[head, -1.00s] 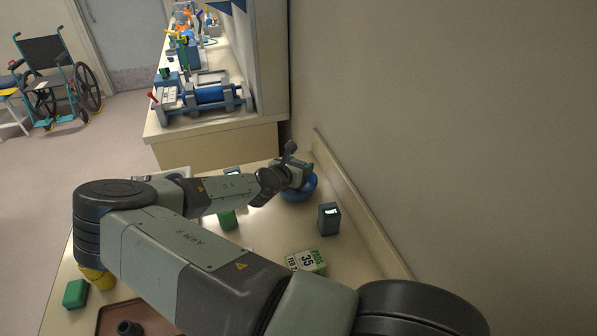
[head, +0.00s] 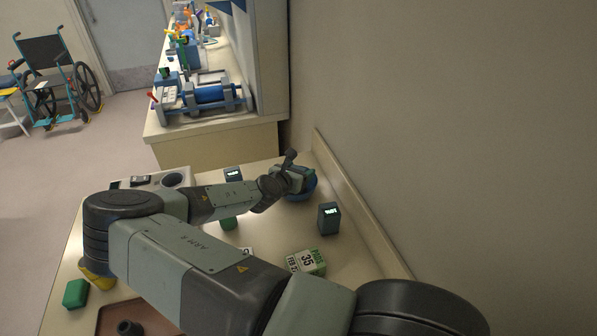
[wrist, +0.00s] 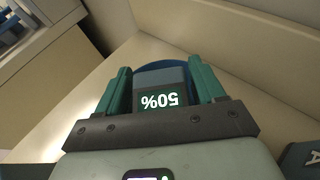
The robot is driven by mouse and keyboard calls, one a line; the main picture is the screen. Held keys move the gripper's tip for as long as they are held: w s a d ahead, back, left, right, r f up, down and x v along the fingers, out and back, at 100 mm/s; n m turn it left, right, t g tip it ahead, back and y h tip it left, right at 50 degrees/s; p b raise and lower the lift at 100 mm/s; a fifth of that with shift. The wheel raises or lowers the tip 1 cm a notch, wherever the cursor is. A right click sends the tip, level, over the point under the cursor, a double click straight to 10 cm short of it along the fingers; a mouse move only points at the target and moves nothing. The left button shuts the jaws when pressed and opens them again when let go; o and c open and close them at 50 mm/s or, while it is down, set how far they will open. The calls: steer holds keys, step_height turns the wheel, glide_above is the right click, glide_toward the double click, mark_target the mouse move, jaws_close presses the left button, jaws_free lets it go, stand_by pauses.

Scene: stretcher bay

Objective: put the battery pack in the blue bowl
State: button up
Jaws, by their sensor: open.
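The blue bowl (head: 301,194) stands near the wall at the far end of the worktop, partly hidden under my gripper (head: 299,178). In the wrist view, its blue rim (wrist: 150,48) shows behind a grey-teal box with an upside-down "50%" display, which looks like the battery pack (wrist: 160,77). My gripper's green fingers are open on either side of the pack, with a narrow gap at the left. The pack is at the bowl, but I cannot tell whether it rests on the bowl's floor.
A dark box with a lit display (head: 329,218) stands right of the bowl; a similar one (head: 233,174) is to the left. A green-and-white box marked 35 (head: 305,262) lies nearer. A green block (head: 75,293) and brown tray (head: 125,313) are at lower left. The wall closes the right side.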

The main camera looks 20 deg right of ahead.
steer(key=s+a+r+m+g+y, duration=0.4)
steer(key=s+a+r+m, duration=0.25)
steer(key=s+m, duration=0.2)
steer(key=s+a+r+m+g+y, duration=0.3)
steer(key=s+a+r+m+g, duration=0.15)
steer(key=s+a+m, duration=0.4)
steer(key=s+d+r+m+t+y, duration=0.15)
steer(key=s+r, duration=0.25)
steer(key=r, duration=0.5)
steer(key=s+r+m+y, duration=0.3)
steer(key=s+r, duration=0.1)
steer(key=r, duration=0.5)
steer(key=s+d+r+m+t+h, duration=0.2)
steer(key=s+r+m, duration=0.3)
steer(key=s+r, duration=0.5)
steer(key=shift+s+d+r+t, duration=0.25)
steer(key=shift+s+d+t, duration=0.3)
steer(key=shift+s, duration=0.5)
